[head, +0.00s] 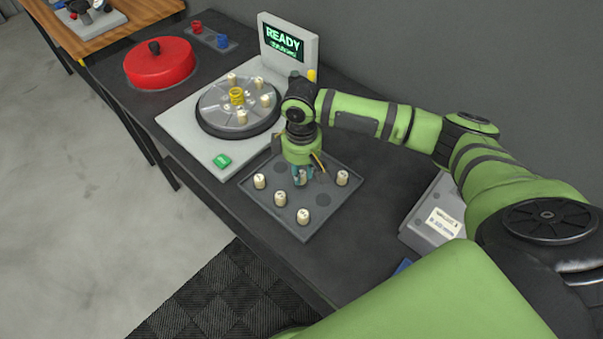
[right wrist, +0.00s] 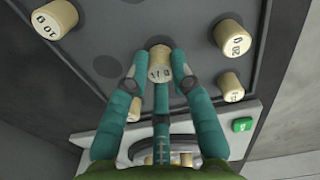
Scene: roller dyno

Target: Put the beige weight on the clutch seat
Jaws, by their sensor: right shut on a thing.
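My right gripper (head: 301,178) has its teal fingers shut around a beige weight, low over the dark grey tray (head: 270,222). In the right wrist view the held beige weight (right wrist: 159,61) sits between the fingertips with its marked top showing. I cannot tell whether it is clear of the tray. The round metal clutch disc (head: 213,101) lies left of and behind the gripper, with a yellow hub (head: 236,96) and several beige weights around it. I cannot tell which spot is the clutch seat. My left gripper is not in view.
Other beige weights stand in the tray, one at the right (head: 342,178) and one at the front (head: 303,216). A READY screen (head: 283,43) stands behind the disc. A green button (head: 222,160) is on its base. A red round cover (head: 160,65) lies at the far left.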

